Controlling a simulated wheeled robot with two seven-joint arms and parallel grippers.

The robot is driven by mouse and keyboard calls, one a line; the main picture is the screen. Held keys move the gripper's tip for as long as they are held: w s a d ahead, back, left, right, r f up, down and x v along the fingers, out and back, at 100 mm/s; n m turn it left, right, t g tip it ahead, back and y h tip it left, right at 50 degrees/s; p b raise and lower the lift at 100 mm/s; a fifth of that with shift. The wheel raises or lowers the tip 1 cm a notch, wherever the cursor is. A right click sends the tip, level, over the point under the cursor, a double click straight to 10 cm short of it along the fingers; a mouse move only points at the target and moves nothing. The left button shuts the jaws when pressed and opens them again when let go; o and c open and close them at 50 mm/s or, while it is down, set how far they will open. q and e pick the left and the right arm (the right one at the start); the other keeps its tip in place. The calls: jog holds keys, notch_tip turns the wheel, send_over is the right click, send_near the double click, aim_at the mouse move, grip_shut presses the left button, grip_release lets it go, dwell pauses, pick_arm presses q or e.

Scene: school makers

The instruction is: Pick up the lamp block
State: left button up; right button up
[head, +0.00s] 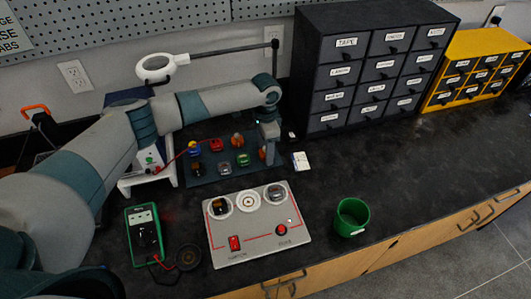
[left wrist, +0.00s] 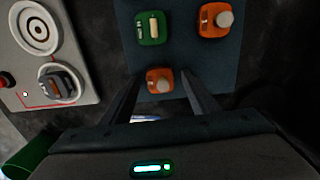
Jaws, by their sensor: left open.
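An orange block (left wrist: 158,87) with a small pale round part on top sits at the edge of the dark blue-grey mat (left wrist: 190,60). In the left wrist view it lies between the fingertips of my open left gripper (left wrist: 160,76), with no clear sign of contact. In the head view this block (head: 262,153) is partly hidden by my left gripper (head: 268,157), which points down at the mat's right side. Another orange block (left wrist: 216,20) with a pale knob and a green block (left wrist: 151,28) lie farther in. No label shows which one is the lamp block. My right gripper is not in view.
A grey panel (head: 260,248) with round sockets stands in front of the mat. A green cup (head: 351,216) is to its right, a green meter (head: 145,236) to its left. Dark drawers (head: 310,85) and a lamp on an arm (head: 155,67) stand behind. The right counter is clear.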

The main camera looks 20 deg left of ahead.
pick_arm(q)
jog(key=shift+c, duration=0.2)
jog(key=c, duration=1.1)
jog(key=shift+r, duration=0.2)
